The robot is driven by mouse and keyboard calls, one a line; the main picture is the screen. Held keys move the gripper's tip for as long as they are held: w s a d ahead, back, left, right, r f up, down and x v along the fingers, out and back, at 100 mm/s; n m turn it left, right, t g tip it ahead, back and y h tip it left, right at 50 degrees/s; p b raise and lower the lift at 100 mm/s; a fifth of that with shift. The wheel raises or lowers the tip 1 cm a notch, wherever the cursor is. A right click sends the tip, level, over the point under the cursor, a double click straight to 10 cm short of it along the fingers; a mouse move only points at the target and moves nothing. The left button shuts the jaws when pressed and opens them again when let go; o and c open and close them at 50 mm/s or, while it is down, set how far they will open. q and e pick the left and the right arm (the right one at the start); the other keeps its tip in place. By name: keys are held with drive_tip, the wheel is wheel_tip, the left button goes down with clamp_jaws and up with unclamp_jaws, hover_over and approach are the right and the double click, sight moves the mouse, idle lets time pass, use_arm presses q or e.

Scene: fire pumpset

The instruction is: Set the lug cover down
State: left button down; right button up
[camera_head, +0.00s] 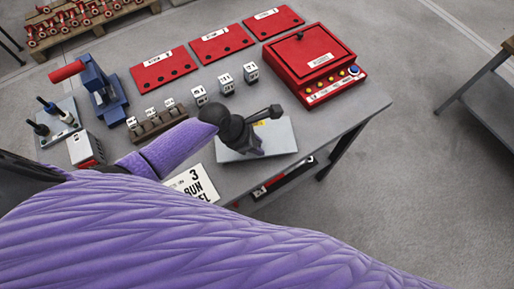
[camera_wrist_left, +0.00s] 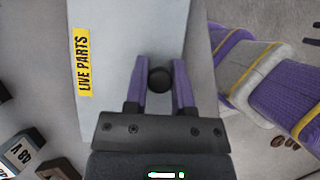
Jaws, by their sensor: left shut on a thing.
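The lug cover (camera_head: 283,141) is a pale grey plate with a dark knob and a yellow label, at the front of the table below my left gripper (camera_head: 250,145). In the left wrist view the cover (camera_wrist_left: 112,115) fills the upper middle, its "LIVE PARTS" label to the left. My left gripper (camera_wrist_left: 159,88) has its two purple fingers on either side of the black knob (camera_wrist_left: 159,79), shut on it. The plate looks flat. I cannot tell whether it touches the table. My right gripper is not in view.
A red box (camera_head: 310,63) with buttons stands at the back right. Several labelled small blocks (camera_head: 227,84) stand behind the cover, with red panels (camera_head: 222,43) beyond. A blue press (camera_head: 103,88) stands left. A white sign card (camera_head: 193,185) lies at the front. Bare table shows right of the cover.

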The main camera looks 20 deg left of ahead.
use_arm(q)
wheel_tip(320, 180, down, 2)
drive_tip(key=shift+f+b, duration=0.25)
drive_tip(key=shift+b, duration=0.2)
drive_tip(key=shift+r, duration=0.1)
drive_tip(key=shift+c, duration=2.3)
unclamp_jaws()
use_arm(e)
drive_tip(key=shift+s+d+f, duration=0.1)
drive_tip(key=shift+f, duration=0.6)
use_arm(q)
drive_tip(key=shift+a+r+p, duration=0.1)
drive_tip(key=shift+r+p, duration=0.2)
drive_tip(key=shift+p, duration=0.05)
drive_tip(key=p+v, duration=0.5)
drive_tip(key=v, duration=0.6)
drive_tip(key=shift+r+p, duration=0.2)
drive_tip(key=shift+p, duration=0.1)
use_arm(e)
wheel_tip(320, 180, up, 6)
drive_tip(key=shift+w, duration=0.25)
use_arm(q)
drive_tip(key=shift+s+a, duration=0.1)
